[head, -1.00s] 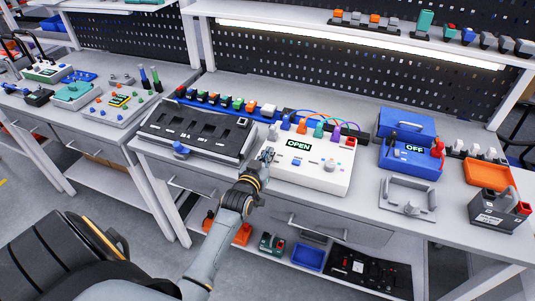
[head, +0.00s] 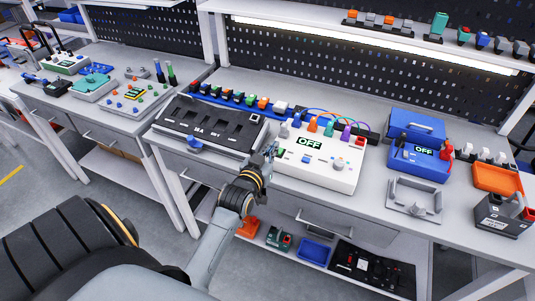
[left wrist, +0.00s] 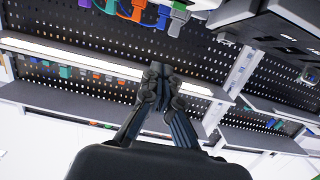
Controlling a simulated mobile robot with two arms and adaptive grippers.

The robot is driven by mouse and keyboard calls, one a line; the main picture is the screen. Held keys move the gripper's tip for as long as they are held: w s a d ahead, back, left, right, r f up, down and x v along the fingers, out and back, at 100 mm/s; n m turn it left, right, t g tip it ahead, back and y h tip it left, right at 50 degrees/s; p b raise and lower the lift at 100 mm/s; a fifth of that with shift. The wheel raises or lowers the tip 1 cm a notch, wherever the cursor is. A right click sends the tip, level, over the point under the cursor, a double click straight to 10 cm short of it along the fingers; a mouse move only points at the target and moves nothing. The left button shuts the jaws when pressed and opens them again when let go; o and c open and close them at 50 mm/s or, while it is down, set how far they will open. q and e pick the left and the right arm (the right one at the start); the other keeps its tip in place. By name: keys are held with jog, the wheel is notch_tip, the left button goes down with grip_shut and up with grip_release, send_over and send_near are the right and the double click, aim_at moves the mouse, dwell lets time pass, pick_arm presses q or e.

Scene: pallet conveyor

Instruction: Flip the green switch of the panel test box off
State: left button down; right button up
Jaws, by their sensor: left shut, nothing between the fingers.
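The white panel test box (head: 335,176) sits on the workbench in the head view, and its display (head: 310,142) reads OFF. Several coloured plugs with cables stand along its back edge. A small green patch (head: 281,152) shows at the box's left side beside my gripper; I cannot tell whether it is the green switch or how it is set. My left gripper (head: 270,150) is shut and empty at the box's left edge; whether it touches the box is unclear. Its shut fingers also show in the left wrist view (left wrist: 158,70). My right gripper is not in view.
A black slotted unit (head: 208,128) lies just left of the box. A blue case (head: 415,150), a grey handled frame (head: 414,200) and an orange tray (head: 497,179) are to the right. A lit shelf (head: 365,37) runs above the bench.

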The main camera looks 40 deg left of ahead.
pick_arm(q)
jog(key=s, duration=0.1)
jog(key=s+r, duration=0.1)
jog(key=s, duration=0.1)
jog(key=shift+s+d+r, duration=0.15)
jog(key=shift+d+r, duration=0.05)
jog(key=shift+d, duration=0.2)
